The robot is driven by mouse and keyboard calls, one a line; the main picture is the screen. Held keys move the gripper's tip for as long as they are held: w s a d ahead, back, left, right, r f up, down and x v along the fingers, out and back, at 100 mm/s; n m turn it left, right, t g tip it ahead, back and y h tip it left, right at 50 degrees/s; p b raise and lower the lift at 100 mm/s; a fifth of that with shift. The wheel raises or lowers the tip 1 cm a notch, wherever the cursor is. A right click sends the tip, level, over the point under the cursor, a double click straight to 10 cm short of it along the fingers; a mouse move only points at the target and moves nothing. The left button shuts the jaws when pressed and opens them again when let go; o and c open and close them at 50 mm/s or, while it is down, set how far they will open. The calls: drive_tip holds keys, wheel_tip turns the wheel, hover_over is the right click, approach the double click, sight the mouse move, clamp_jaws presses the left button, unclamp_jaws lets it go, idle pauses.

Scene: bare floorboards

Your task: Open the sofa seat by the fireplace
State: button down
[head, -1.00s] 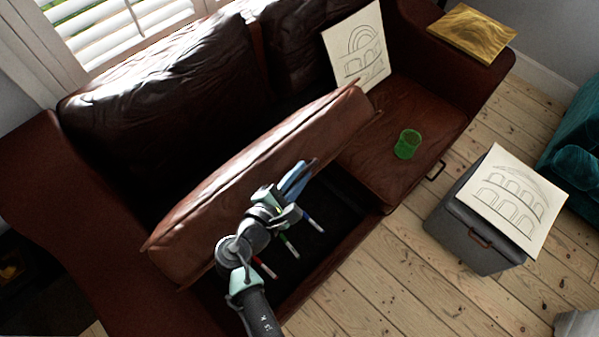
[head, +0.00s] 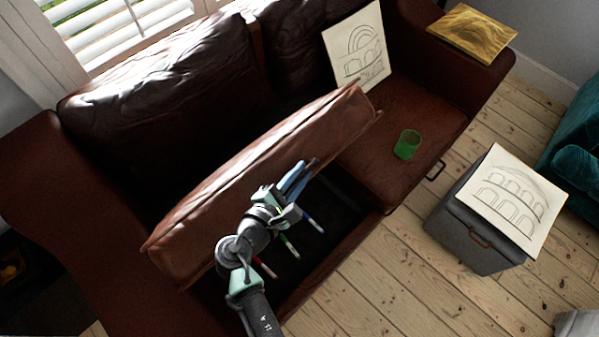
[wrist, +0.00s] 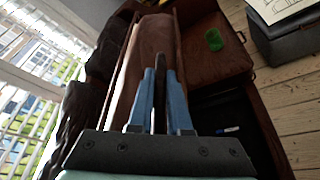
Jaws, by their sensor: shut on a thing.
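The brown leather sofa's left seat (head: 255,180) is tilted up steeply, leaning toward the backrest, with a dark storage space (head: 310,230) open beneath it. A faint orange glow, perhaps the fireplace (head: 12,270), shows at the far left beside this end of the sofa. My gripper (head: 310,164) is at the raised seat's front edge. In the wrist view its blue fingers (wrist: 160,75) are shut on a dark strip at that edge, which looks like the seat's handle; the exact contact is hard to see. The raised seat (wrist: 150,45) also shows there.
Several coloured pens (head: 289,247) lie in the storage space. A green cup (head: 407,144) stands on the closed right seat (head: 400,110). A drawing leans on the backrest. A grey box (head: 465,235) with another drawing on top stands on the floor at right.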

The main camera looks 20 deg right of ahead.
drive_tip(key=s+d+f+m+b, duration=0.1)
drive_tip(key=s+f+b, duration=0.3)
drive_tip(key=f, duration=0.1)
drive_tip(key=shift+s+d+t, duration=0.3)
drive_tip(key=shift+s+d, duration=0.05)
drive_tip(key=shift+s, duration=0.05)
drive_tip(key=c, duration=0.9)
unclamp_jaws()
drive_tip(key=shift+o, duration=0.2)
drive_tip(key=v, duration=1.3)
